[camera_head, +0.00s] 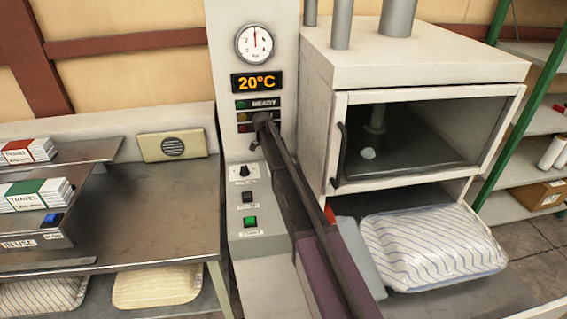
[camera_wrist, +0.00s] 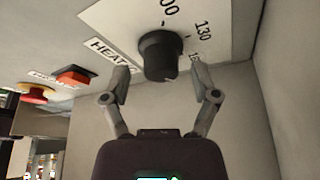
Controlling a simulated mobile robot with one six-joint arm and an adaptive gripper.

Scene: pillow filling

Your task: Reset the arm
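In the wrist view my gripper (camera_wrist: 160,76) is open. Its two fingers stand apart on either side of the lower part of a black round knob (camera_wrist: 160,53), with a visible gap on each side. The knob sits on a white dial plate (camera_wrist: 205,14) marked with numbers and a partly hidden heating label. In the head view my dark arm (camera_head: 300,205) reaches up from the bottom to the machine's control column (camera_head: 222,60). The fingers are not clear there.
A glass-fronted chamber (camera_head: 420,125) stands right of the arm, above a striped pillow (camera_head: 430,248). A table (camera_head: 165,215) with boxed stacks is on the left. The wrist view shows a red square button (camera_wrist: 74,75) and a red mushroom button (camera_wrist: 36,92). The display (camera_head: 257,82) reads 20°C.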

